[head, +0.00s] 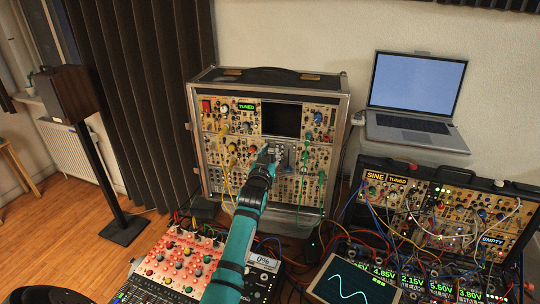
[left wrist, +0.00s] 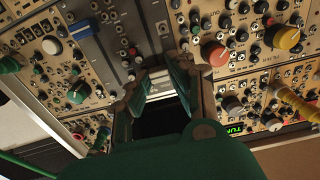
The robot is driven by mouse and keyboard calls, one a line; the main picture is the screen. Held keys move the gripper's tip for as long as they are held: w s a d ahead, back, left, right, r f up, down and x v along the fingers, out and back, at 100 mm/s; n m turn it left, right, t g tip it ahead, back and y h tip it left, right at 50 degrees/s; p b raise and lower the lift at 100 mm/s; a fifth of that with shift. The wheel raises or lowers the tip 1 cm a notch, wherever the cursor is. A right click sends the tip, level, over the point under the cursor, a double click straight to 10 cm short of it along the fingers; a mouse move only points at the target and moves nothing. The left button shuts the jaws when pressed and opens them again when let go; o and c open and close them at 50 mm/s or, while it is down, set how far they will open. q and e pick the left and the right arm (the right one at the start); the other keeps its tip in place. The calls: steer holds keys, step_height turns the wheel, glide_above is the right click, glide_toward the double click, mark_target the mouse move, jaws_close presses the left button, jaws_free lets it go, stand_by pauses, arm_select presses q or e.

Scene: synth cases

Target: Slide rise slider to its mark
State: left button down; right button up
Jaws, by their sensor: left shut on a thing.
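My left gripper (head: 268,153) reaches to the middle of the modular synth case (head: 198,130) and is at its panel. In the left wrist view, my left gripper (left wrist: 157,84) has its fingers on either side of a small pale piece, taken as the rise slider (left wrist: 158,80), and is shut on it. In the head view the gripper hides the held slider. I cannot make out the slider's mark or read its label. My right gripper is not in view.
A mixer (head: 172,256) lies below my left arm. A second synth case (head: 450,215) and a laptop (head: 415,95) stand to the right. A small display (head: 263,260) reads 0%.

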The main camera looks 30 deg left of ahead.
arm_select(q)
steer(key=c, duration=1.2)
jaws_free()
steer(key=shift+r, duration=0.2)
steer(key=shift+o, duration=0.2)
steer(key=shift+s, duration=0.1)
steer(key=shift+s+d, duration=0.1)
steer(key=shift+s, duration=0.1)
steer(key=v, duration=1.1)
steer(key=shift+s, duration=0.25)
